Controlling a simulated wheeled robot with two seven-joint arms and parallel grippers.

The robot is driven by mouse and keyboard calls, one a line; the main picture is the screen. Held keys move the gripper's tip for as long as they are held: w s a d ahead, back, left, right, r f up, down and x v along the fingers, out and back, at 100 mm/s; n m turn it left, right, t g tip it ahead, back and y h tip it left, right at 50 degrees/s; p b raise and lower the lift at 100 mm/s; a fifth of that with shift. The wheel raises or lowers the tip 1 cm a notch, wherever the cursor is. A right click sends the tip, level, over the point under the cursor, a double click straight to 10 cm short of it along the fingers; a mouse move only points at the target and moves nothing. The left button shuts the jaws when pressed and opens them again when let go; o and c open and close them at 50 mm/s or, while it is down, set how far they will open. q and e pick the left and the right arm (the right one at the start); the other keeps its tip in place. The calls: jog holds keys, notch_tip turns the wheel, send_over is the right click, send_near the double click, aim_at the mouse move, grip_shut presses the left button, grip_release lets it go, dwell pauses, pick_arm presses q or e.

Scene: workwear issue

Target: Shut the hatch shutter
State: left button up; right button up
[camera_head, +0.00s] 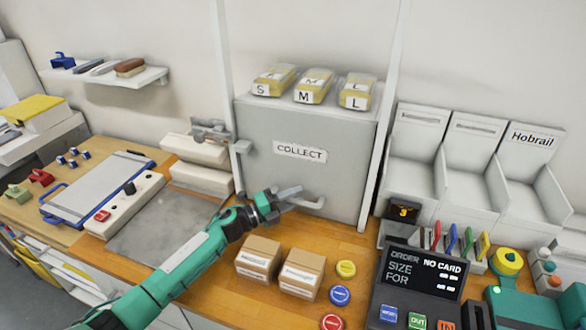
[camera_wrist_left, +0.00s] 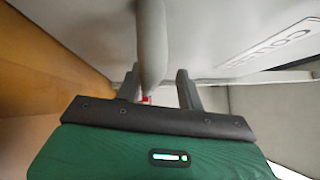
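The hatch shutter (camera_head: 312,178) is a flat grey panel labelled COLLECT, below the size-marked packs. Its lower edge looks close to the wooden counter; I cannot tell whether any gap remains. A pale bar handle (camera_head: 312,203) sticks out low on its front. My left gripper (camera_head: 286,194) is at this handle. In the left wrist view, the handle (camera_wrist_left: 151,45) reaches between the two dark fingers of my left gripper (camera_wrist_left: 158,88). The fingers stand apart, with visible space beside the handle, so they look open around it. My right gripper is out of view.
Two cardboard boxes (camera_head: 277,264) and several coloured discs (camera_head: 340,295) lie on the counter below the arm. A order terminal (camera_head: 425,285) stands at right, near empty white bins (camera_head: 475,165). A grey mat (camera_head: 150,228) lies at left. Yellow packs (camera_head: 313,86) sit above the shutter.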

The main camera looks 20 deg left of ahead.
pick_arm(q)
send_near(312, 135)
jog(key=x, duration=0.4)
jog(key=shift+w+d, duration=0.25)
jog(key=shift+d, duration=0.05)
jog(key=shift+a, duration=0.1)
